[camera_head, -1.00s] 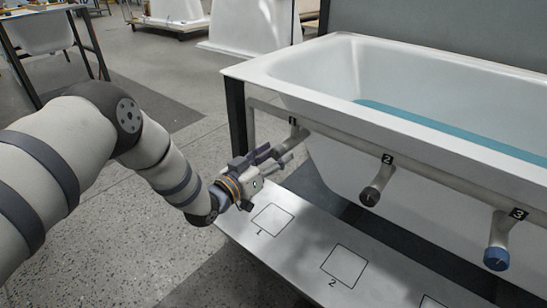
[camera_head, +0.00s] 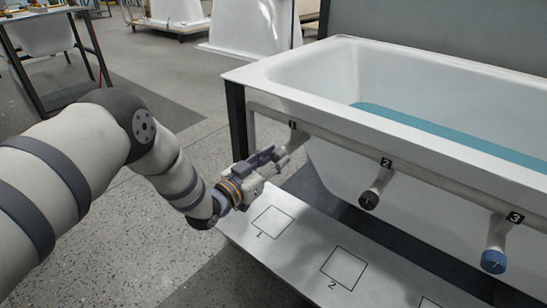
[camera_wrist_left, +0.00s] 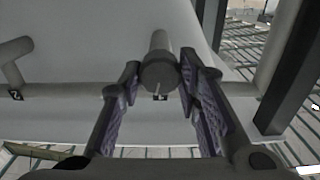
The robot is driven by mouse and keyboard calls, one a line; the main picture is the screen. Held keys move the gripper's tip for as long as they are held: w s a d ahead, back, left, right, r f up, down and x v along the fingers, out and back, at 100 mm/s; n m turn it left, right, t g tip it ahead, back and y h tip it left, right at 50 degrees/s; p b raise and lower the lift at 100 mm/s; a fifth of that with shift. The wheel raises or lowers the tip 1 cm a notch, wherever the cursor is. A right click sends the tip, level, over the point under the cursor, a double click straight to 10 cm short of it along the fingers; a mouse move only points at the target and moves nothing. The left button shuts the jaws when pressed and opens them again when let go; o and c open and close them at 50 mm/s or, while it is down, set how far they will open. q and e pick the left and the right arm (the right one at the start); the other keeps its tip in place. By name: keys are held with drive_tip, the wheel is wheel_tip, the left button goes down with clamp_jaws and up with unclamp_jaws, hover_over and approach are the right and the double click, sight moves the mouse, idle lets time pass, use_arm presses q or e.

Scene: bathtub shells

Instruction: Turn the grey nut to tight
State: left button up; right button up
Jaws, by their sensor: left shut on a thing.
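The grey nut (camera_wrist_left: 159,76) is a round cap on the end of the grey pipe stub at position 1, with a pale mark low on its rim. It sits between the two purple-padded fingers in the left wrist view. My left gripper (camera_head: 278,158) is shut on it in front of the tub's left end; it also shows in the wrist view (camera_wrist_left: 160,82). In the head view the fingers hide most of the nut. My right gripper is not in view.
A dark cap (camera_head: 369,200) at position 2 and a blue cap (camera_head: 494,261) at position 3 hang from the same pipe rail (camera_head: 345,144). A metal shelf (camera_head: 305,250) with numbered squares lies below.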

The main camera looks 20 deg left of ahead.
use_arm(q)
drive_tip(key=m+p, duration=0.1)
drive_tip(key=m, duration=0.3)
drive_tip(key=shift+m, duration=0.3)
drive_tip(key=m+p, duration=0.1)
drive_tip(key=m, duration=0.2)
drive_tip(key=shift+m, duration=0.4)
drive_tip(key=m, duration=0.3)
drive_tip(key=shift+p, duration=0.35)
drive_tip(key=shift+f+m, duration=0.1)
drive_tip(key=shift+m, duration=1.8)
drive_tip(key=o, duration=1.1)
drive_tip(key=shift+o, duration=0.2)
drive_tip(key=shift+s+a, duration=0.1)
